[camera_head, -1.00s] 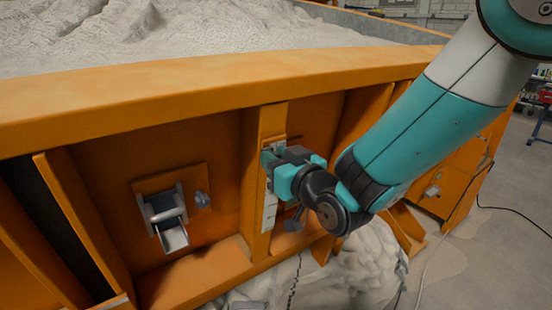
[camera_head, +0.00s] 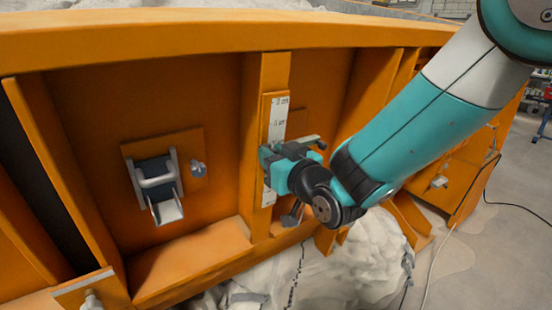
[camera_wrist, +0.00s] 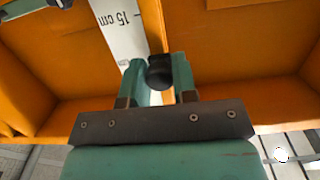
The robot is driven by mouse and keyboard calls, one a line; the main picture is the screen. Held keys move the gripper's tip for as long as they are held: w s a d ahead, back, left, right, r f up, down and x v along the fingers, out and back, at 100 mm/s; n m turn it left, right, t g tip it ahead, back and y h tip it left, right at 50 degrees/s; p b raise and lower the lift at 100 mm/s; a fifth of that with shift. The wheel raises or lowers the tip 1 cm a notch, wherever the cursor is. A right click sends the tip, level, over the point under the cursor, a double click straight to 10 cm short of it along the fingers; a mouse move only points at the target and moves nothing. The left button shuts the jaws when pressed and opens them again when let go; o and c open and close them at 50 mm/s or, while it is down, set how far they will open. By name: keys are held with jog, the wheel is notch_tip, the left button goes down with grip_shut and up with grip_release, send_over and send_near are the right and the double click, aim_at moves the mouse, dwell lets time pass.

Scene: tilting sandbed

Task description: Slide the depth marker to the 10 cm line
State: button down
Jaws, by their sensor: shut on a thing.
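The white scale strip (camera_head: 277,115) runs down an orange upright on the bed's side, with marks above and bare white below my gripper. My gripper (camera_head: 270,160) is at the strip, about halfway down it. In the wrist view my gripper (camera_wrist: 160,78) has its two teal fingers shut on a black knob (camera_wrist: 160,70), which I take to be the depth marker. The scale (camera_wrist: 122,30) also shows there, with "15 cm" readable beyond the knob. In the head view my gripper hides the marker, so its exact reading cannot be told.
A metal latch-like fitting (camera_head: 157,185) with a small knob (camera_head: 197,169) beside it sits on the panel left of the scale. The bed's orange top rail (camera_head: 180,45) runs above. A pale sand heap (camera_head: 350,255) lies below, and cables cross the floor at right.

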jog(key=c, duration=0.9)
grip_release()
jog(key=shift+b+v, duration=7.65)
jog(key=shift+v, duration=1.1)
jog(key=shift+w, duration=0.1)
